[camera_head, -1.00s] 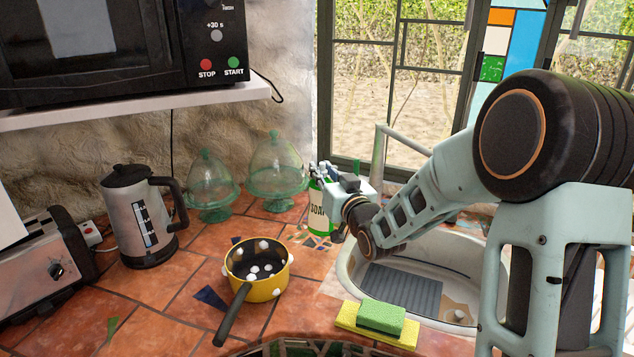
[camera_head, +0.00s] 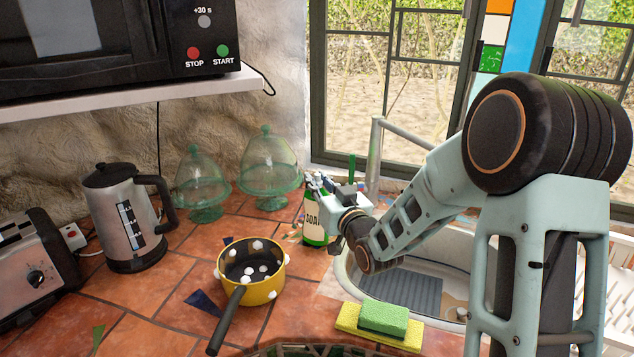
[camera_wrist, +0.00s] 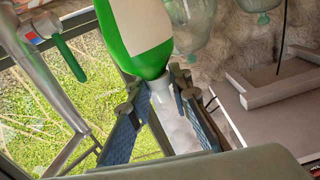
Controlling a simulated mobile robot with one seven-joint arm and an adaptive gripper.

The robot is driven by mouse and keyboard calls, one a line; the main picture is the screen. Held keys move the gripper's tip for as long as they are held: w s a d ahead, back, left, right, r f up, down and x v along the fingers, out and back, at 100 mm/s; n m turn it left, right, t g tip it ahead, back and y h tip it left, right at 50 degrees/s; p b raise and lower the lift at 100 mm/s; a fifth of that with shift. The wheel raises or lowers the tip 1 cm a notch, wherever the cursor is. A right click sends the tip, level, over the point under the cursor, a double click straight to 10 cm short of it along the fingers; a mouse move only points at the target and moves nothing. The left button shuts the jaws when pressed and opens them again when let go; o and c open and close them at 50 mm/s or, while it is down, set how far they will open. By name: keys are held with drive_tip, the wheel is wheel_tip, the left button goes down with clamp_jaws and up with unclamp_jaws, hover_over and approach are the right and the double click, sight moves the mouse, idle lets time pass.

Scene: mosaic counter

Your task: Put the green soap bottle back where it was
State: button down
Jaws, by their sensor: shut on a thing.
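The green soap bottle (camera_head: 314,222) has a pale label and stands roughly upright at the left rear of the sink in the head view. My gripper (camera_head: 325,188) is shut on its upper part from above, and my wrist partly covers it. In the wrist view the bottle (camera_wrist: 140,35) shows its green body and label, with its white neck between the two blue-grey fingers of my gripper (camera_wrist: 165,100). I cannot tell whether its base touches the counter.
Two green glass domes (camera_head: 268,170) stand behind, left of the bottle. A yellow pan (camera_head: 251,290) is in front left, a kettle (camera_head: 130,220) farther left. The sink (camera_head: 345,275) and tap (camera_head: 375,155) are on the right, sponges (camera_head: 382,320) in front. Tiles between pan and bottle are clear.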

drive_tip(key=c, duration=1.8)
unclamp_jaws()
drive_tip(key=shift+o, duration=0.2)
drive_tip(key=shift+r, duration=0.15)
drive_tip(key=v, duration=1.2)
drive_tip(key=shift+b, duration=0.45)
